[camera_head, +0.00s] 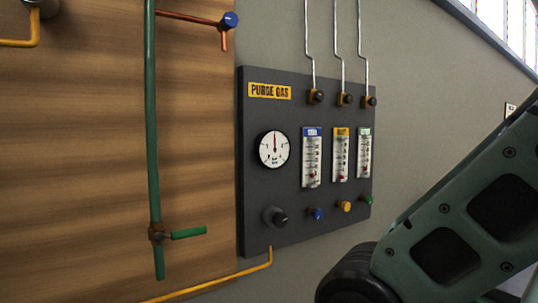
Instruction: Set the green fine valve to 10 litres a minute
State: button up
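A dark grey panel (256,210) labelled "PURGE GAS" hangs on the wall. At its lower right sits a small green knob (367,200), the green fine valve. Above it is a flowmeter with a green label (364,153); a small reddish mark shows near its bottom, but its scale is too small to read. A blue knob (316,213) and a yellow knob (345,206) sit to the left, under blue-labelled (312,158) and yellow-labelled (341,155) flowmeters. My gripper is not in view; part of my arm shows at lower right, with a gap between it and the green knob.
A round gauge (274,149) and a black knob (275,216) are on the panel's left. A green pipe (152,110) with a green lever (188,233) runs down the wooden board. A yellow pipe (235,275) runs below the panel.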

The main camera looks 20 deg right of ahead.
aim_at(369, 200)
jog(key=z, duration=0.7)
